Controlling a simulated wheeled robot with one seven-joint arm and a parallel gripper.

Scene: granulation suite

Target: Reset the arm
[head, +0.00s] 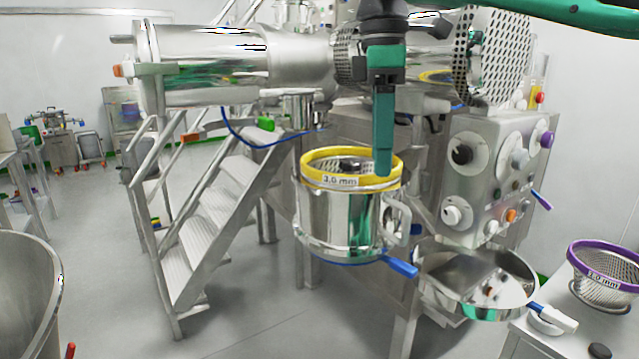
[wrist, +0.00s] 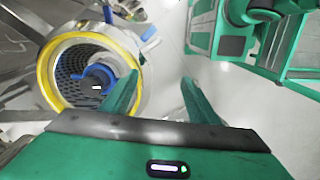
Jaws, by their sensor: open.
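My gripper (head: 383,172) hangs pointing down at the right rim of a steel sieve housing in the head view; only one finger face shows there. The housing (head: 340,222) carries a yellow ring (head: 325,176) labelled 3.0 mm. In the wrist view the yellow ring (wrist: 45,75) surrounds a perforated basket (wrist: 72,72) with a dark and blue hub (wrist: 98,80) inside.
A steel bowl-shaped lid (head: 478,285) sits open below the housing at right. A purple-rimmed sieve (head: 605,275) stands on a side table (head: 560,335). A control panel (head: 495,175) is right of my gripper, and steel stairs (head: 215,205) are left.

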